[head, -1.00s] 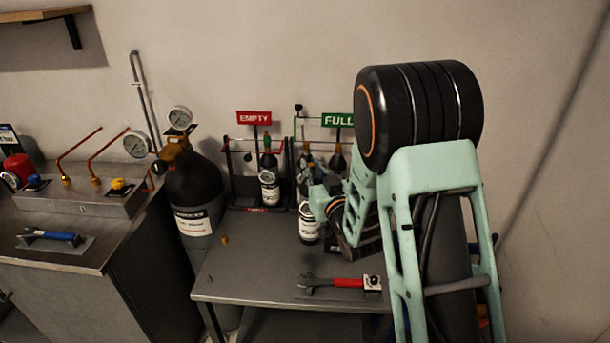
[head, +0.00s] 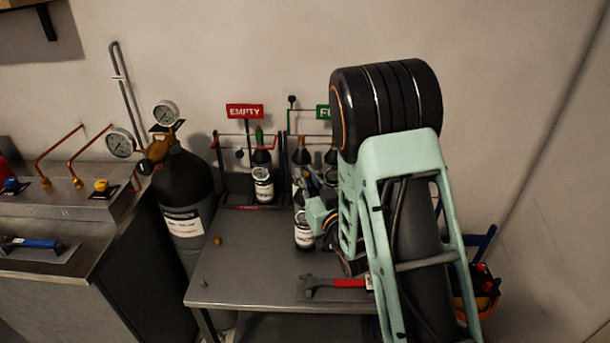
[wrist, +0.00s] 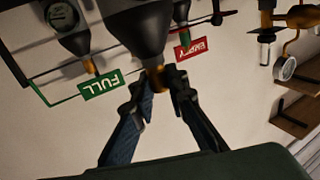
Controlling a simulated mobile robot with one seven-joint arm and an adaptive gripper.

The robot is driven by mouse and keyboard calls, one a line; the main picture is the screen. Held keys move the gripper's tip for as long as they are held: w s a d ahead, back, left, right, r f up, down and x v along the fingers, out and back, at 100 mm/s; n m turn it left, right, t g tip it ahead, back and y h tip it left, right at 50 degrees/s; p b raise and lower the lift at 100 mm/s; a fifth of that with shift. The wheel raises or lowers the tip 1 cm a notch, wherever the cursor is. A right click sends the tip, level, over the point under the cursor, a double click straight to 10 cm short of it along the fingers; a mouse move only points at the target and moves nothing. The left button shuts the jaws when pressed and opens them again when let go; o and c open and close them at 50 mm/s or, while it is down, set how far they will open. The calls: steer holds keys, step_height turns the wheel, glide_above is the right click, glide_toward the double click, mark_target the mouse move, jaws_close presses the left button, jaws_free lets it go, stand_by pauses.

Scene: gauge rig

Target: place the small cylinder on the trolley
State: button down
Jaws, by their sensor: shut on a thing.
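My gripper (wrist: 158,88) is shut on the brass neck of a small dark cylinder (wrist: 136,28), which hangs from the fingers in the wrist view. In the head view my gripper (head: 318,200) is partly hidden by my arm. A small cylinder with a white label (head: 304,236) shows just below it, in front of the green FULL rack (head: 288,130); it seems to be the held one. Whether its base touches the table is unclear. A blue frame with an orange-red item (head: 482,288) stands at the right, partly behind my arm; it may be the trolley.
The grey metal table (head: 245,275) carries a red-handled wrench (head: 335,284) and a small brass piece (head: 217,241). The EMPTY rack (head: 222,165) holds a small cylinder (head: 263,185). A large black cylinder with gauges (head: 185,190) stands at the left, beside a steel bench (head: 60,260).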

steer(key=c, duration=1.9)
jaws_free()
steer(key=shift+f, duration=0.1)
steer(key=shift+r, duration=0.2)
steer(key=p+v, duration=0.3)
steer(key=v, duration=0.6)
steer(key=shift+s, duration=0.3)
